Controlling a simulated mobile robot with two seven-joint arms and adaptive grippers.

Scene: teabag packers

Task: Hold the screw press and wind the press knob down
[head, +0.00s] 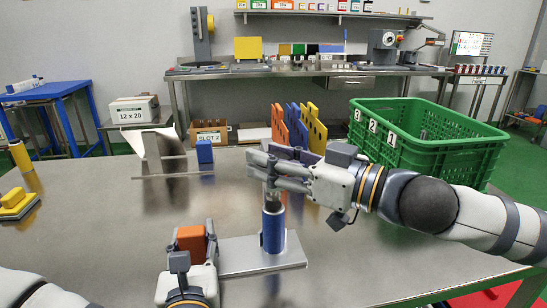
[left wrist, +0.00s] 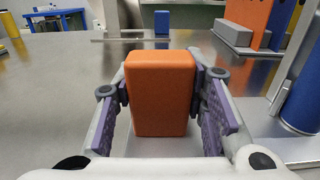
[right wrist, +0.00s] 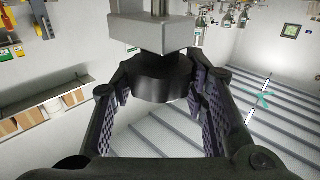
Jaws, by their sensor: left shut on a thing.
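The screw press has a blue cylinder (head: 273,230) at the right end of a flat metal base plate (head: 235,256), and an orange block (head: 191,240) at the plate's left end. The blue cylinder also shows at the right of the left wrist view (left wrist: 303,95). My left gripper (head: 188,262) is shut on the orange block, which fills its jaws in the left wrist view (left wrist: 160,95). My right gripper (head: 262,170) is above the cylinder. In the right wrist view the dark press knob (right wrist: 163,80) sits between its fingers; whether both pads touch is unclear.
A green crate (head: 440,150) stands behind my right arm. Orange, blue and yellow upright panels (head: 300,125) stand behind the press. A small blue block (head: 205,152) and a metal stand (head: 160,145) are further back. The left middle of the table is clear.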

